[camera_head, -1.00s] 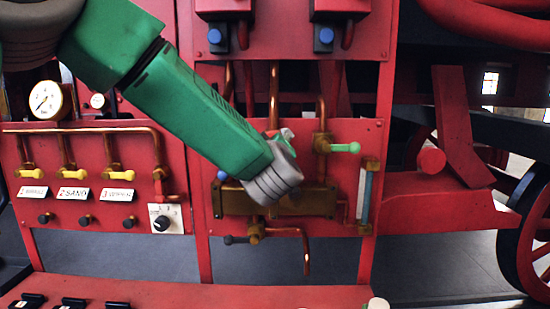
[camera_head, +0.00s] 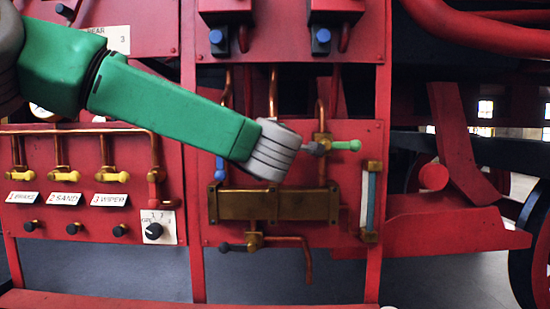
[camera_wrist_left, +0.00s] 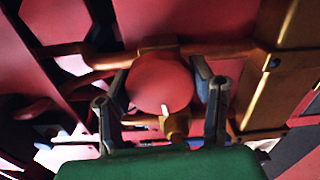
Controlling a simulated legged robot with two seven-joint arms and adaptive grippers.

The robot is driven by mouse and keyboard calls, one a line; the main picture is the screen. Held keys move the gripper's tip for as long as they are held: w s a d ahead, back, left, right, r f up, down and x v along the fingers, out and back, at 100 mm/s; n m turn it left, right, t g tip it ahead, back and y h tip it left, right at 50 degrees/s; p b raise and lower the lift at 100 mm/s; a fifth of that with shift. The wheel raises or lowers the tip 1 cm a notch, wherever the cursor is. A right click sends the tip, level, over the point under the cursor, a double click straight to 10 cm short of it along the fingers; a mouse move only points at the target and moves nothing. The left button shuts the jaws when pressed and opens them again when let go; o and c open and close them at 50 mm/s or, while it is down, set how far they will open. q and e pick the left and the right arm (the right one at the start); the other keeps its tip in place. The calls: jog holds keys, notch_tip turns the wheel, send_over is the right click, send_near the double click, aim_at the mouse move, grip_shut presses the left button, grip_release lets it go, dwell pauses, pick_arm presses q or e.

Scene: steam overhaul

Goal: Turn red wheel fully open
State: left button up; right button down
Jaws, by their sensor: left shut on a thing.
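The red wheel (camera_wrist_left: 160,82) shows in the left wrist view as a round red disc with a short white mark at its lower edge. It sits on brass pipework. My left gripper (camera_wrist_left: 158,90) has one finger on each side of the disc and is shut on it. In the head view my green left arm comes in from the left, and its grey wrist covers the wheel and most of the fingers. My right gripper is not in view.
A brass block (camera_head: 272,204) is below the wrist. A green-handled valve (camera_head: 346,145) and a sight glass (camera_head: 369,200) stand close on the right. A blue handle (camera_head: 220,168) is on the left. Yellow-handled valves (camera_head: 66,176) and a rotary switch (camera_head: 154,231) are further left.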

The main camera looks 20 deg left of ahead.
pick_arm(q)
jog(key=n+b, duration=0.3)
jog(key=f+n+b, duration=0.1)
jog(key=n+b, duration=0.2)
jog(key=shift+f+b, duration=0.2)
jog(key=shift+b, duration=0.1)
jog(key=n+b, duration=0.3)
jog(key=shift+n, duration=0.4)
jog(key=shift+o, duration=0.2)
jog(key=shift+s+r+n+b, duration=0.1)
jog(key=shift+r+n+b, duration=0.1)
jog(key=shift+n+b, duration=0.3)
jog(key=shift+c, duration=0.2)
jog(key=shift+r, duration=0.2)
jog(key=o, duration=1)
jog(key=shift+o, duration=1)
jog(key=shift+r, duration=0.1)
